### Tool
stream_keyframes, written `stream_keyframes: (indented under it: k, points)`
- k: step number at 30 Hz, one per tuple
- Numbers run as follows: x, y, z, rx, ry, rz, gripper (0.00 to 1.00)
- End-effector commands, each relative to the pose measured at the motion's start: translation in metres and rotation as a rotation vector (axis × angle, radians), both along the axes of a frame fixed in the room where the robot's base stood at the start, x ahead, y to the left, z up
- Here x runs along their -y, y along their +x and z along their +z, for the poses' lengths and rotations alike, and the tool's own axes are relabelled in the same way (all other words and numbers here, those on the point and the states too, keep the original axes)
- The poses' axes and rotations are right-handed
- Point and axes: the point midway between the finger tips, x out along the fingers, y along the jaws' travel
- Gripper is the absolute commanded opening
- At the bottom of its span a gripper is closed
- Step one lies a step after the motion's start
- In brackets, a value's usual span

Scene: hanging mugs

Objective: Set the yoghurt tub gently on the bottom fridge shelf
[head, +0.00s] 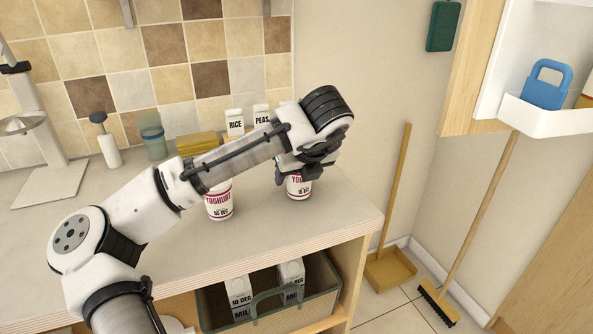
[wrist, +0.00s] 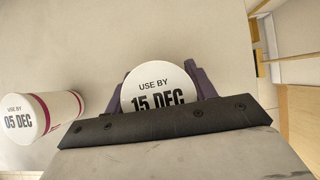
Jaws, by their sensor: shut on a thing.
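A white yoghurt tub with red print (head: 298,189) is at the counter's right part, partly hidden by my gripper (head: 296,173). In the wrist view its lid (wrist: 155,84), marked 15 DEC, sits between the dark fingers of my gripper (wrist: 162,88), which is shut on it. The tub looks upright, at or just above the counter; I cannot tell if it touches. A second yoghurt tub (head: 219,201) stands to the left, and its lid in the wrist view (wrist: 17,120) reads 05 DEC. No bottom fridge shelf can be made out.
The counter (head: 260,236) has free room at the front. Rice (head: 235,123) and peas (head: 261,115) packs stand behind. A crate (head: 275,318) with milk cartons sits below. A white door bin (head: 553,120) holding a blue item (head: 546,92) juts in at upper right; a broom (head: 470,228) leans below.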

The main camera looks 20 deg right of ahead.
Motion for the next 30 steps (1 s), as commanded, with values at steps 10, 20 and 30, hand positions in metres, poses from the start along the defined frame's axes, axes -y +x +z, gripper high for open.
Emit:
stream_keyframes:
  k: [10,20,30]
  points:
    - [0.000,0.000,-0.004,0.000,0.001,0.001,0.70]
    - [0.000,0.000,-0.004,0.000,0.001,0.001,0.77]
    - [0.002,-0.015,0.021,0.002,-0.002,-0.001,0.77]
